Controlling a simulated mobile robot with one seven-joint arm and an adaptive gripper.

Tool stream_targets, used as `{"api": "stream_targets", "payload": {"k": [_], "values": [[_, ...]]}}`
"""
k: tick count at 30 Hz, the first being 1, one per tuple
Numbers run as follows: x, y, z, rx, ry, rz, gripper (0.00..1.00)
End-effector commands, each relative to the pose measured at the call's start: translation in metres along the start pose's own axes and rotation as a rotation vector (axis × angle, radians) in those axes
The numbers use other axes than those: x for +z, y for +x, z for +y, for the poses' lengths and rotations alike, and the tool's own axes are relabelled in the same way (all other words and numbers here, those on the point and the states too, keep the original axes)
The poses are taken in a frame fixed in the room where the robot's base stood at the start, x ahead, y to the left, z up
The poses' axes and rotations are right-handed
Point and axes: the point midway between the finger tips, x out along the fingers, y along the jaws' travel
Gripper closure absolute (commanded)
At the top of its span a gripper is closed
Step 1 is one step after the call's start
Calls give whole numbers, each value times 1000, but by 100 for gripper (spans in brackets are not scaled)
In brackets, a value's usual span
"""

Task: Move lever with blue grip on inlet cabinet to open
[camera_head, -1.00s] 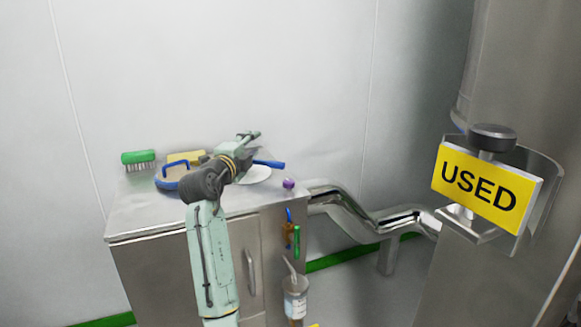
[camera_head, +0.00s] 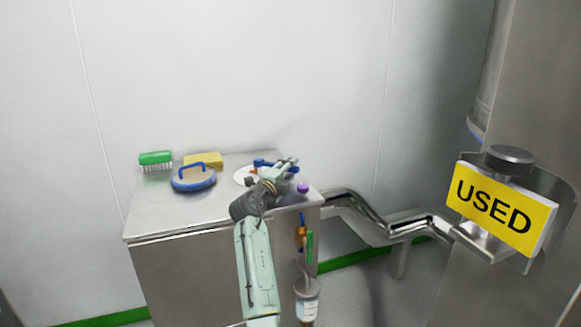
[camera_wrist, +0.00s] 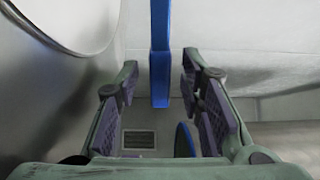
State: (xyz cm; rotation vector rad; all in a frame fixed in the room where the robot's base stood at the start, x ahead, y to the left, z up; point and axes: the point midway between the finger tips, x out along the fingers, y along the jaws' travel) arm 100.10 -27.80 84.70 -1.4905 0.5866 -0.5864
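The inlet cabinet (camera_head: 170,225) is a steel box with a flat top. The blue grip (camera_head: 261,162) of the lever shows beside the disc, partly hidden by my gripper (camera_head: 289,164). In the wrist view, my gripper (camera_wrist: 158,75) is open. The long blue grip (camera_wrist: 160,60) lies between its two finger pads, with a gap on both sides. The lever's pivot is hidden in the head view.
A curved pipe (camera_head: 380,226) and a USED sign (camera_head: 490,208) are to the right.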

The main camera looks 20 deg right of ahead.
Motion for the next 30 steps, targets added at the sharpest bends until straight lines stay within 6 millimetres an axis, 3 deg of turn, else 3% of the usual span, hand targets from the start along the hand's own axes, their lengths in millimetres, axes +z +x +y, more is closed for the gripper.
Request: {"api": "stream_targets", "payload": {"k": [4, 13, 30], "values": [[-1, 10, 0, 1, 0, 2, 65], [-1, 11, 0, 0, 0, 1, 65], [-1, 11, 0, 0, 0, 1, 100]]}}
